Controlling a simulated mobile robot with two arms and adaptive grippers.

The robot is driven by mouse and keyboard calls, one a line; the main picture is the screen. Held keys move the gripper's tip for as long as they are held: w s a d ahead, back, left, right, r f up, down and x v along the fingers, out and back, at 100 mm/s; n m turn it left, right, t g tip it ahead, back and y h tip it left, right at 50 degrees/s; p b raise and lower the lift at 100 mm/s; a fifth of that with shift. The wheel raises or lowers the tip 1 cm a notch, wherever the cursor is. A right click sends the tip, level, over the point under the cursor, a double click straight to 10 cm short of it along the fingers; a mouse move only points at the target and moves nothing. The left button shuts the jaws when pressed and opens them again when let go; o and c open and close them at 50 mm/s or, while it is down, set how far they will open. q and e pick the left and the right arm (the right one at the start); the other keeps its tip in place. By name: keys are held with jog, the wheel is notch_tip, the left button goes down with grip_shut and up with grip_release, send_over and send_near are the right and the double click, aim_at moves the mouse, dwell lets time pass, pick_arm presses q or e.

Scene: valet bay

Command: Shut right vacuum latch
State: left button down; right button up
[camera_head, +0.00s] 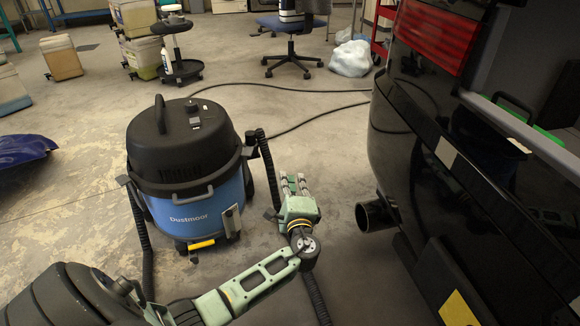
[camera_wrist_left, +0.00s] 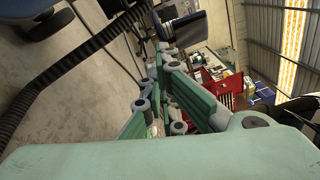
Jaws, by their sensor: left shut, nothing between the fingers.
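The vacuum (camera_head: 198,195), a blue drum marked "Dustmoor" with a black lid (camera_head: 180,135), stands upright on the floor left of centre in the head view. A pale upright plate (camera_head: 232,221), possibly the right latch, is low on the drum's front right; whether it is latched I cannot tell. A black fitting (camera_head: 250,138) sticks out at the upper right side. My left gripper (camera_head: 294,183) is right of the vacuum, apart from it, shut and empty, fingers pointing away. Its green fingers show in the left wrist view (camera_wrist_left: 178,112). My right gripper is out of view.
A black ribbed hose (camera_head: 270,168) hangs between the vacuum and my left gripper. A dark car (camera_head: 445,130) with an exhaust pipe (camera_head: 376,214) stands close on the right. A rolling stool (camera_head: 178,60) and chair (camera_head: 291,50) stand behind. The floor between is mostly clear, crossed by a cable.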

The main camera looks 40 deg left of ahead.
pick_arm(q)
jog(key=shift+p+v, duration=0.35)
jog(key=shift+v, duration=1.2)
jog(key=shift+r, duration=0.1)
